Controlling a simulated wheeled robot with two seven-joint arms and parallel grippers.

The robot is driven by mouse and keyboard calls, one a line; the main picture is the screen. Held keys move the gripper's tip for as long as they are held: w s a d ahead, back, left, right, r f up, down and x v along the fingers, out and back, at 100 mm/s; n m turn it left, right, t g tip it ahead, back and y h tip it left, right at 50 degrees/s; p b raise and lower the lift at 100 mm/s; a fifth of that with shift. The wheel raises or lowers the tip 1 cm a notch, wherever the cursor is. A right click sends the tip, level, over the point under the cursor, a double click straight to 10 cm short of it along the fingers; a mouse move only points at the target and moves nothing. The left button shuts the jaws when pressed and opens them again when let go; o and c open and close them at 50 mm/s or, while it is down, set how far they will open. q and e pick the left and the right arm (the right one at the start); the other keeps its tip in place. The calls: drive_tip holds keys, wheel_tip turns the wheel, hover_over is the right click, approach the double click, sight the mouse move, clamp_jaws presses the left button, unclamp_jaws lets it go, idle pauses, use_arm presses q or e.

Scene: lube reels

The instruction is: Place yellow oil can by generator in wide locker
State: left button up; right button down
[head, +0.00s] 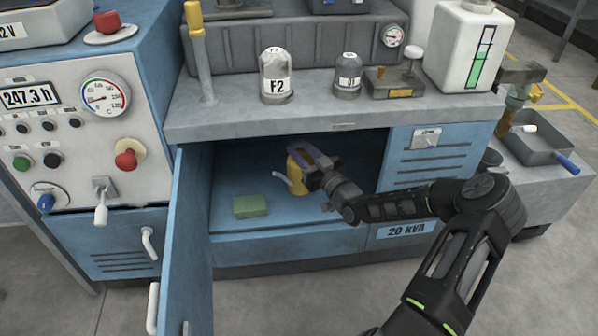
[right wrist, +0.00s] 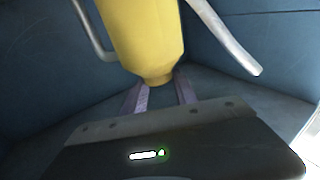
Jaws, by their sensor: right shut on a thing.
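The yellow oil can (head: 297,176) is inside the open blue locker (head: 240,178) under the workbench, near the right part of the opening. My right gripper (head: 312,160) reaches in from the right and is shut on the can. In the right wrist view the yellow can (right wrist: 143,35) fills the top middle, with its grey spout and handle on either side, and the gripper fingers (right wrist: 160,97) close at its narrow end. Whether the can touches the locker floor is hard to tell. My left gripper is not in view.
A green block (head: 251,206) lies on the locker floor left of the can. The locker door (head: 185,240) stands open on the left. The bench top above holds domes F2 (head: 276,75) and a smaller one (head: 347,74). The locker floor between block and can is clear.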

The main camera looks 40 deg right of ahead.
sight(296, 173)
drive_tip(key=shift+f, duration=0.45)
drive_tip(key=shift+f+b, duration=0.85)
drive_tip(key=shift+f, duration=1.05)
drive_tip(key=shift+f, duration=0.15)
drive_tip(key=c, duration=1)
unclamp_jaws()
drive_tip(key=shift+o, duration=0.2)
